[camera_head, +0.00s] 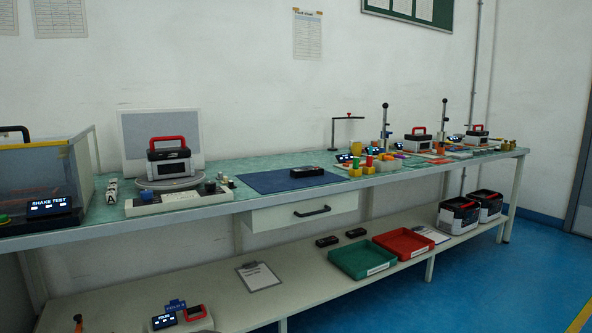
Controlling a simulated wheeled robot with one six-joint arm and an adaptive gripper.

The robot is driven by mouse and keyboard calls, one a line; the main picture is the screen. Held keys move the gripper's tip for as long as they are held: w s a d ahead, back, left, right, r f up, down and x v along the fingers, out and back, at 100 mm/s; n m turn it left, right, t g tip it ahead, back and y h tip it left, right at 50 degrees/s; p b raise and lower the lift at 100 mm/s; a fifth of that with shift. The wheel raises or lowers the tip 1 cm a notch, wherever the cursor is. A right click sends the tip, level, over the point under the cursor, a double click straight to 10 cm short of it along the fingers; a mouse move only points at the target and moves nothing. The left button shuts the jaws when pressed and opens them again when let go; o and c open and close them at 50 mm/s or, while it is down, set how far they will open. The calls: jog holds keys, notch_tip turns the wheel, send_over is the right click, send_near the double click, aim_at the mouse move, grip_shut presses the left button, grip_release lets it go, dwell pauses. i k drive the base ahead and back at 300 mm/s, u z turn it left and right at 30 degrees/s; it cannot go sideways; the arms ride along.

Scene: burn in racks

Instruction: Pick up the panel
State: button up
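No part is plainly marked as the panel. A small flat black piece (307,171) lies on the dark blue mat (265,184) at the middle of the bench; it may be the panel. Two similar black pieces lie on the lower shelf, one on the left (327,241) and one on the right (356,233). A pale upright board (133,130) stands at the back left behind a boxed unit with a red handle (170,160). My gripper is not in view.
A shake test box (40,170) stands at the far left. Under the mat is a drawer with a black handle (311,211). The lower shelf holds a green tray (340,273), a red tray (424,252) and a clipboard (258,277). Blue floor lies open at right.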

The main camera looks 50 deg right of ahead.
aim_at(310, 171)
jog(key=z, duration=0.6)
jog(key=i, duration=0.9)
jog(key=z, duration=0.95)
